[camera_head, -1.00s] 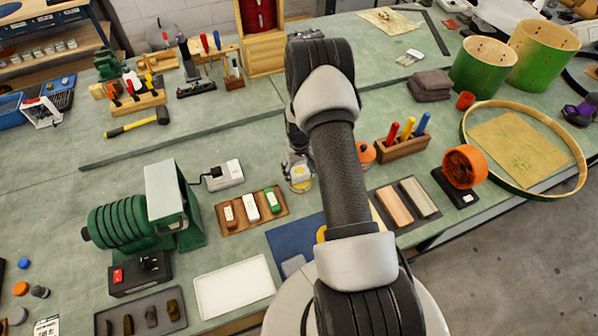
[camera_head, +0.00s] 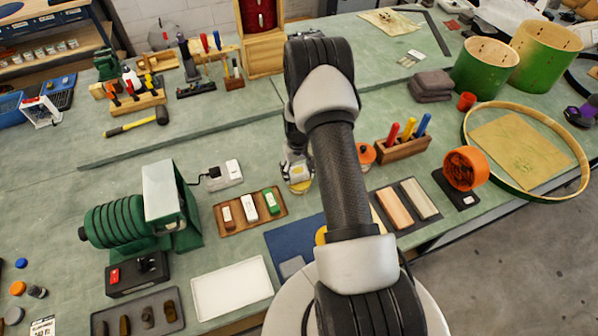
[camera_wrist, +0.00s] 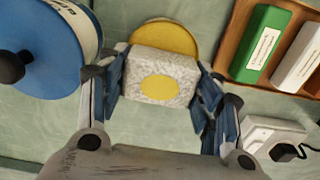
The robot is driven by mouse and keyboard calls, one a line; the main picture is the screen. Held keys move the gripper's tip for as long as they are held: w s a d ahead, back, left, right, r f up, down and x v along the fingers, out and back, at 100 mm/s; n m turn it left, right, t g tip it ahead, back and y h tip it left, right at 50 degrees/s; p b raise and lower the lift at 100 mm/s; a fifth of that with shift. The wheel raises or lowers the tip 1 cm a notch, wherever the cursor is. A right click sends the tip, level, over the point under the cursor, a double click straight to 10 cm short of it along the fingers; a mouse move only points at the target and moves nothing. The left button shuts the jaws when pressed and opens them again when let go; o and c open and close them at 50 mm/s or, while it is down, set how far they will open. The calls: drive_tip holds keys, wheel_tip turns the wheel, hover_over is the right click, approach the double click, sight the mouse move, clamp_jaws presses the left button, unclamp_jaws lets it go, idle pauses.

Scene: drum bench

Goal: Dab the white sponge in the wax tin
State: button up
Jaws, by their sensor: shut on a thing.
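My gripper (camera_wrist: 163,92) is shut on the white sponge (camera_wrist: 180,66), a speckled pale block between its two blue-padded fingers. A yellow oval patch (camera_wrist: 160,89) shows on the face of the sponge towards the wrist camera. The round yellow wax tin (camera_wrist: 170,33) lies just beyond the sponge in the wrist view, its lower part hidden behind it. I cannot tell whether the sponge touches the wax. In the head view, my gripper (camera_head: 296,165) is over the bench, with the yellow tin (camera_head: 301,187) at its lower end; the arm hides part of this area.
A wooden tray (camera_head: 231,221) with white and green blocks is left of the gripper. A blue round container (camera_wrist: 45,60) with a black knob stands close to the left finger in the wrist view. A white power box (camera_wrist: 270,137) is at lower right there.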

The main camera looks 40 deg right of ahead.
drive_tip(key=shift+w, duration=0.15)
wheel_tip(320, 180, up, 2)
drive_tip(key=shift+r+p, duration=0.1)
drive_tip(key=shift+p, duration=0.2)
drive_tip(key=shift+r+p, duration=0.3)
drive_tip(key=shift+r, duration=0.15)
drive_tip(key=shift+r+p, duration=1.2)
drive_tip(key=shift+r, duration=1.3)
drive_tip(key=shift+a, duration=0.1)
